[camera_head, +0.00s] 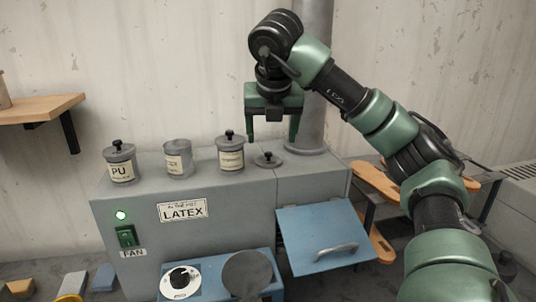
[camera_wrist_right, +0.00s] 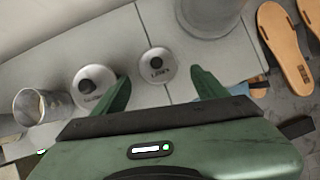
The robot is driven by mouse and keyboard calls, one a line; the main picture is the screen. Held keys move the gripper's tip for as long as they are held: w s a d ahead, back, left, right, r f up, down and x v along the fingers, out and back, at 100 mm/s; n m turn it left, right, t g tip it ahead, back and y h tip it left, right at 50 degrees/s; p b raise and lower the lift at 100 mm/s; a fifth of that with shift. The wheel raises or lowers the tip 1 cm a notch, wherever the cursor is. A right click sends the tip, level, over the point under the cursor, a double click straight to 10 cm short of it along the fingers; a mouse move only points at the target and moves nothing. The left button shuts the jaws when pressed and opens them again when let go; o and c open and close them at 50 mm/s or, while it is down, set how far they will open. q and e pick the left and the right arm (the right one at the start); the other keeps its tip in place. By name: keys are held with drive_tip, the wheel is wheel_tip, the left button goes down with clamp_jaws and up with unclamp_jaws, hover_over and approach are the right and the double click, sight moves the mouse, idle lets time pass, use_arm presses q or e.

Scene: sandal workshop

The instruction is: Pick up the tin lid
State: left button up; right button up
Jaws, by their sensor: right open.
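The tin lid (camera_head: 267,160) is a small grey disc with a dark knob. It lies flat on top of the grey machine cabinet, right of the tins. In the right wrist view the lid (camera_wrist_right: 157,75) shows between my fingertips. My right gripper (camera_head: 271,138) is open and empty, pointing down above the lid and apart from it; its two green fingers also show in the right wrist view (camera_wrist_right: 160,80). An open, lidless tin (camera_head: 178,163) stands between two lidded tins. My left gripper is not in view.
A lidded tin (camera_head: 230,155) stands just left of the lid; the PU tin (camera_head: 121,168) is farther left. A grey pipe (camera_head: 312,110) rises behind and to the right. A blue flap (camera_head: 318,225) hangs at the cabinet front. Sandal soles (camera_head: 375,183) lie on a rack at right.

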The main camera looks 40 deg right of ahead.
sight(269, 154)
drive_tip(key=shift+w+f, duration=0.15)
drive_tip(key=shift+f, duration=0.05)
drive_tip(key=shift+w+d+f+b, duration=0.15)
drive_tip(key=shift+f+b, duration=0.15)
drive_tip(key=shift+f, duration=0.35)
drive_tip(key=p+x, duration=0.2)
drive_tip(key=x, duration=0.3)
drive_tip(key=shift+w, duration=0.1)
drive_tip(key=shift+w+f, duration=0.1)
drive_tip(key=shift+f, duration=0.15)
drive_tip(key=c, duration=1)
drive_tip(key=shift+c, duration=0.2)
drive_tip(key=shift+r, duration=0.1)
